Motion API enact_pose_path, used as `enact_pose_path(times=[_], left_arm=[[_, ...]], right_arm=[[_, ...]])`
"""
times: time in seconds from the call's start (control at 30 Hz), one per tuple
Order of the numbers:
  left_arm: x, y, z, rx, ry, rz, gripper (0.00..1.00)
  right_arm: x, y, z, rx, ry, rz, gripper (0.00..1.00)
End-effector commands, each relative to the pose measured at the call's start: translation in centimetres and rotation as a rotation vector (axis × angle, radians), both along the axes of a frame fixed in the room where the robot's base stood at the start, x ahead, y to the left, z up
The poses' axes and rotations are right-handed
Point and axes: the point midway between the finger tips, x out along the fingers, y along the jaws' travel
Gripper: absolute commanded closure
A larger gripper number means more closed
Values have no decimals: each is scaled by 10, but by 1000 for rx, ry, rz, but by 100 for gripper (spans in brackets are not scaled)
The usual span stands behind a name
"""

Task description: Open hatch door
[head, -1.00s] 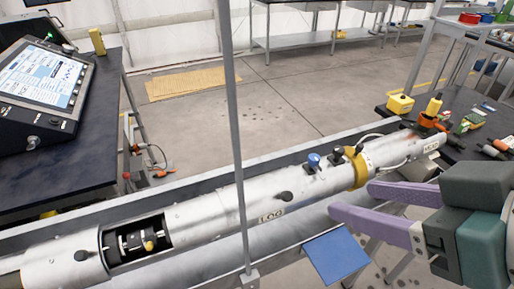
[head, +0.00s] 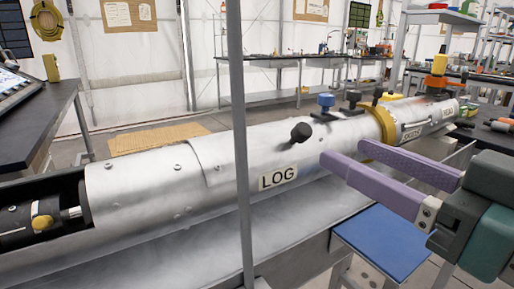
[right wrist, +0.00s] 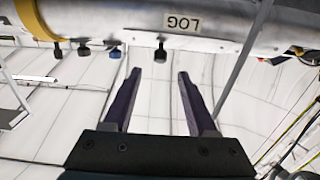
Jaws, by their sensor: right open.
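A long silver tube (head: 220,180) marked LOG lies across the head view. A black knob (head: 301,132) stands out from its upper side above the LOG label (head: 278,177). Which panel is the hatch door, I cannot tell. My right gripper (head: 343,152) is open and empty, with purple fingers, to the right of the black knob. In the right wrist view the black knob (right wrist: 160,53) lies just beyond the fingertips, centred between them and apart from them. My left gripper is not in view.
A thin grey upright post (head: 241,120) stands in front of the tube. A yellow ring (head: 381,124) and a blue knob (head: 326,101) are farther right on the tube. A blue panel (head: 383,242) is below my gripper. Benches stand behind.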

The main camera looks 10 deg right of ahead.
Motion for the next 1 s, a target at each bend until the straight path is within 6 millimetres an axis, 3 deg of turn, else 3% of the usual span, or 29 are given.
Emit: enact_pose_path(times=[0.53, 1.0], left_arm=[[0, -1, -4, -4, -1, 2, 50], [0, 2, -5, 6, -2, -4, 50]], right_arm=[[77, 28, 1, 0, 0, 0, 42], [88, 32, 1, -1, 2, 1, 44]])
